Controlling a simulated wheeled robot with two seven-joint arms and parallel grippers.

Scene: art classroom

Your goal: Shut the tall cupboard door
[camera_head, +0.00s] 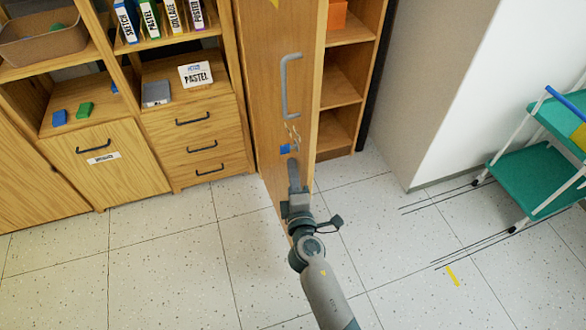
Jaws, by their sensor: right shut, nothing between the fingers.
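The tall cupboard door (262,70) stands open, swung out from the cupboard, with its face turned to the left. A grey bar handle (285,88) is on that face. The cupboard's open shelves (340,85) show to the right of the door. My right gripper (293,165) is shut and empty, below the handle and in front of the lower part of the door. I cannot tell whether it touches the door. My right arm hides part of the door's lower end. My left gripper is out of view.
A wooden shelf unit (130,75) with drawers and books stands left of the door. A green-shelved trolley (535,178) stands at the right, beside a pale wall (470,90). The tiled floor (160,265) is clear at the front left.

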